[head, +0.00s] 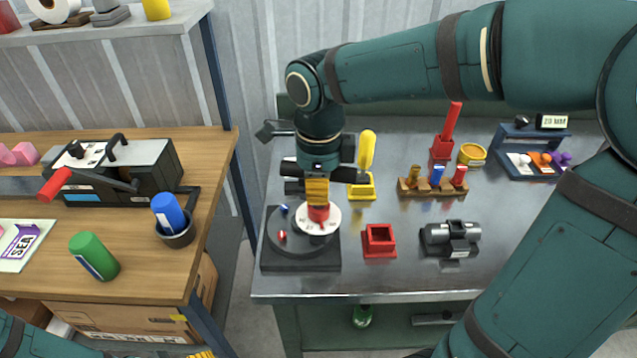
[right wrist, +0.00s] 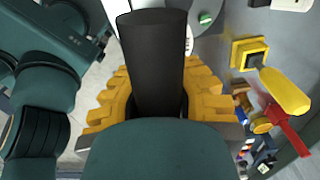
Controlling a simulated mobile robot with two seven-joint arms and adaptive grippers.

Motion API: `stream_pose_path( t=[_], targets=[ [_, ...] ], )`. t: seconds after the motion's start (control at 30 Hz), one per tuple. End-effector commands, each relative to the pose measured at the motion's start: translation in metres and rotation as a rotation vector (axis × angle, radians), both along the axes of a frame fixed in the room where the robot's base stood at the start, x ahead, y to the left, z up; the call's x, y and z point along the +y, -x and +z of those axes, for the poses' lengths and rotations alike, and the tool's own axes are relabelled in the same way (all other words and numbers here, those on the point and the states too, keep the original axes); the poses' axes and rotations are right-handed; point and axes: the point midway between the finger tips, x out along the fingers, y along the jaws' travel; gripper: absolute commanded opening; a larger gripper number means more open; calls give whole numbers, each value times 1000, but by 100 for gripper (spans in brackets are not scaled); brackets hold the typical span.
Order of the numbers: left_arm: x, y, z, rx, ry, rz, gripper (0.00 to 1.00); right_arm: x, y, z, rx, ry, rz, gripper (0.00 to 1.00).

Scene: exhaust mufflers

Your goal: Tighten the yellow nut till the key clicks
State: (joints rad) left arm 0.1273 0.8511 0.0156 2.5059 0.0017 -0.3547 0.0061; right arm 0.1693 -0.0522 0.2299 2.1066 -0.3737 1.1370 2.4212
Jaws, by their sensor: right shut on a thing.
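My right gripper (head: 317,192) points down over the black turntable fixture (head: 270,252), its yellow fingers closed around a dark upright key handle. In the right wrist view the black key (right wrist: 155,60) stands between the yellow finger pads. Below the fingers is a red collar (head: 318,213), over a white dial (head: 330,224) with markings. A blue nut (head: 284,209) and a red nut (head: 282,235) show on the fixture's left part. I cannot make out the yellow nut; the key, dial or gripper may hide it. My left gripper (head: 202,354) barely shows at the bottom edge.
The metal bench's front right is clear.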

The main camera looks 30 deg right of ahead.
Motion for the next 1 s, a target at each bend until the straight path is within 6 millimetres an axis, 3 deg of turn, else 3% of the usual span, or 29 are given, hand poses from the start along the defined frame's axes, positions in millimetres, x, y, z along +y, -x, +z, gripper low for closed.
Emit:
stream_pose_path(
  t=[0.37,0.57,1.0],
  targets=[
    [0,0,5,0,0,0,74,0,0,0,-1,0,205,0],
    [0,0,5,0,0,0,74,0,0,0,-1,0,197,0],
    [0,0,-1,0,0,0,74,0,0,0,-1,-1,3,0]
  ],
)
